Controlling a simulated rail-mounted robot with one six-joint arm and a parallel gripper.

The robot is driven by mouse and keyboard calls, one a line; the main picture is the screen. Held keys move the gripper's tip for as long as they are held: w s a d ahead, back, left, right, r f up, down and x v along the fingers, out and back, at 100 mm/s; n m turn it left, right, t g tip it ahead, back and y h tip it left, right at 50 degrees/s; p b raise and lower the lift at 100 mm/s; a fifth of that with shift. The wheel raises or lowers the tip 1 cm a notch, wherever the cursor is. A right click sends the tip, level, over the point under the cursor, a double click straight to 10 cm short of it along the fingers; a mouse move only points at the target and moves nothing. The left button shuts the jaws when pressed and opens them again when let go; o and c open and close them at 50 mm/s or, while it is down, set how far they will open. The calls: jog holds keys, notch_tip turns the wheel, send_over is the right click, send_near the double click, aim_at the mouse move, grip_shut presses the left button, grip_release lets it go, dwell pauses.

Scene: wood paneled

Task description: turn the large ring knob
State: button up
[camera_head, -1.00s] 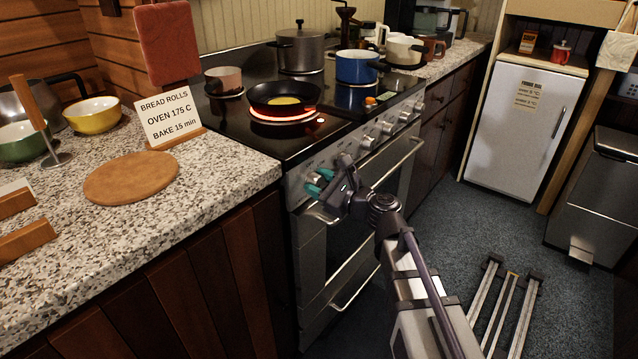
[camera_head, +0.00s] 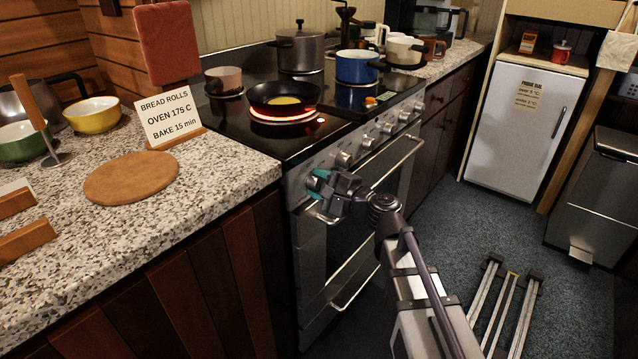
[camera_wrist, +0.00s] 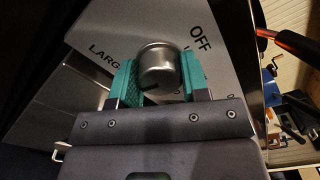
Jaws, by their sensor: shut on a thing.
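The large ring knob (camera_wrist: 158,62) is a round metal knob on the stove's front panel. In the wrist view the panel around it reads "LARG..." and "OFF", both tilted in the picture. My gripper (camera_head: 316,185) is at the left end of the knob row in the head view. In the wrist view its teal fingers (camera_wrist: 156,80) are shut on the knob, one on each side. A dark mark shows at the knob's lower edge. In the head view my gripper mostly hides this knob.
Other knobs (camera_head: 345,158) run along the panel to the right. The oven door handle (camera_head: 385,165) is close beside my gripper. A pan (camera_head: 284,97) sits on a glowing red burner above. A sign (camera_head: 170,118) reads "BREAD ROLLS OVEN 175 C BAKE 15 min".

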jog(key=shift+n, duration=1.1)
jog(key=o, duration=0.9)
jog(key=shift+o, duration=0.2)
jog(key=v, duration=1.1)
